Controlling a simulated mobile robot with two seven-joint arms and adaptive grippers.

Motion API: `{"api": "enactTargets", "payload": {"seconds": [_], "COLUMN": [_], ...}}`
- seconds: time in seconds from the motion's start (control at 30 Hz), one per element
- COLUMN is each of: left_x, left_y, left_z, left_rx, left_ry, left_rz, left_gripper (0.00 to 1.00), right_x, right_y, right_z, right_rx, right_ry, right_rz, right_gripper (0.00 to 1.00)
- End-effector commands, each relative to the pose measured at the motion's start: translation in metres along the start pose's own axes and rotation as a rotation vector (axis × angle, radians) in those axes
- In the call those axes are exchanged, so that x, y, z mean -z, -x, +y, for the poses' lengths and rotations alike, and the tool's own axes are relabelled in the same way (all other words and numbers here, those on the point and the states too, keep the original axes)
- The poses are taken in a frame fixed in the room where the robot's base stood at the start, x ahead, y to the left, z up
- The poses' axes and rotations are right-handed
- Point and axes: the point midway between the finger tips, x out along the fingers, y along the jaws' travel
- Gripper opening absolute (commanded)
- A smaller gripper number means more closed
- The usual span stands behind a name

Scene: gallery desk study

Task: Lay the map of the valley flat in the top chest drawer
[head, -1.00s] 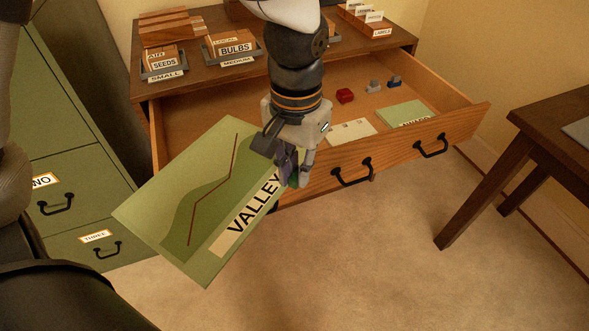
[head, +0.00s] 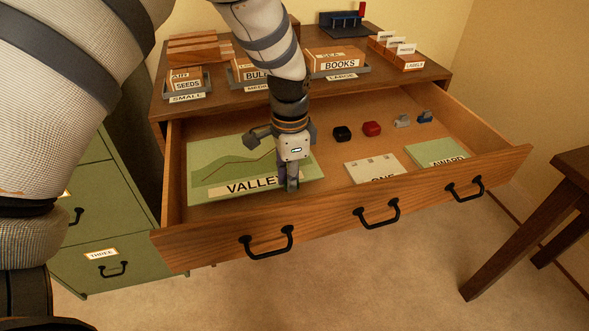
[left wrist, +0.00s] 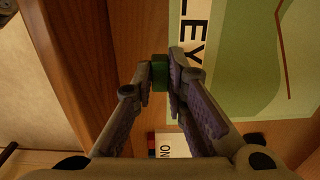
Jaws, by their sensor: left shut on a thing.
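The map of the valley (head: 222,168) is a light green sheet with a darker green shape, a brown line and the label VALLEY. It is inside the open top chest drawer (head: 340,214), at the left end, and looks about level. I cannot tell whether it touches the drawer floor. My left gripper (head: 289,182) is over its front right edge and covers the label's end. In the left wrist view the fingertips (left wrist: 165,76) are shut on a small green grip (left wrist: 160,73) at the map's edge. The map (left wrist: 243,60) also shows there. My right gripper is out of view.
The drawer also holds a ONE card (head: 373,168), an AWARD sheet (head: 437,152), a black block (head: 342,133), a red block (head: 372,129) and small grey and blue items. Labelled trays line the chest top (head: 225,104). A green cabinet (head: 115,215) stands left, a table (head: 565,190) right.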

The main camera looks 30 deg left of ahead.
Motion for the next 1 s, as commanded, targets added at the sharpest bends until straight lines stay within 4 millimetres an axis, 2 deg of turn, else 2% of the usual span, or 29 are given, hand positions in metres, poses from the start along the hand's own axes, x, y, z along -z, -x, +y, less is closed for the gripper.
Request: {"api": "enactTargets", "payload": {"seconds": [0.1, 0.5, 0.7, 1.0], "left_x": [-0.001, 0.000, 0.000, 0.000], "left_y": [-0.016, -0.055, -0.066, -0.068], "left_z": [0.001, 0.001, 0.001, 0.001], "left_rx": [-0.003, -0.001, 0.000, 0.001], "left_ry": [0.000, 0.000, 0.001, 0.001], "left_rz": [-0.004, -0.002, 0.000, 0.001], "left_gripper": [0.00, 0.00, 0.00, 0.00], "right_x": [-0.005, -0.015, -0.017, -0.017], "right_y": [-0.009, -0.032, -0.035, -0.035], "right_z": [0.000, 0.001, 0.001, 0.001], "right_rx": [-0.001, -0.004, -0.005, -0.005], "right_ry": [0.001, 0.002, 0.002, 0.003], "right_rz": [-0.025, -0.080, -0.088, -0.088], "right_gripper": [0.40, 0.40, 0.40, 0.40]}}
